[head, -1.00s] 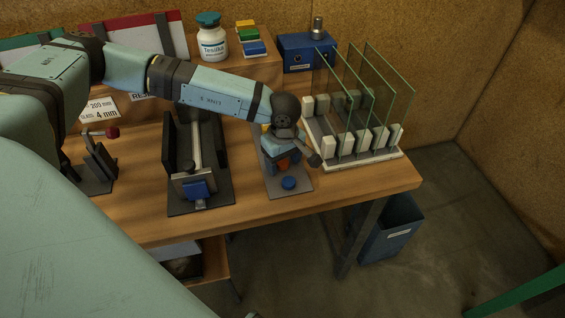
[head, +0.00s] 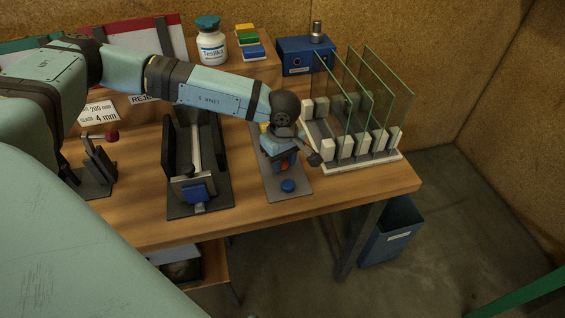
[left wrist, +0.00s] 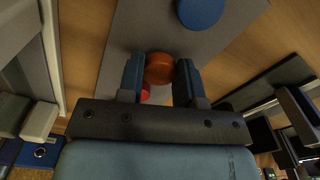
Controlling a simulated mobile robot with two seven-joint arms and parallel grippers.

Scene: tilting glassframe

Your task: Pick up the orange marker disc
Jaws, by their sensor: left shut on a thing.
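The orange marker disc (left wrist: 159,68) shows between the two fingers of my left gripper (left wrist: 160,78) in the left wrist view. The fingers are shut on it, one on each side. In the head view my left gripper (head: 284,165) points down over a grey plate (head: 290,195) near the table's front, with only a little of the orange disc (head: 284,168) visible. I cannot tell whether the disc touches the plate. A blue disc (left wrist: 201,10) lies on the same plate, nearer the front edge. A small red piece (left wrist: 145,92) shows beside the orange disc. My right gripper is not in view.
A rack (head: 365,158) holding upright glass panes (head: 388,88) stands close to the right of my gripper. A dark fixture (head: 200,195) with a blue block stands to the left. A blue box (head: 305,55) and a white jar (head: 212,45) are behind.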

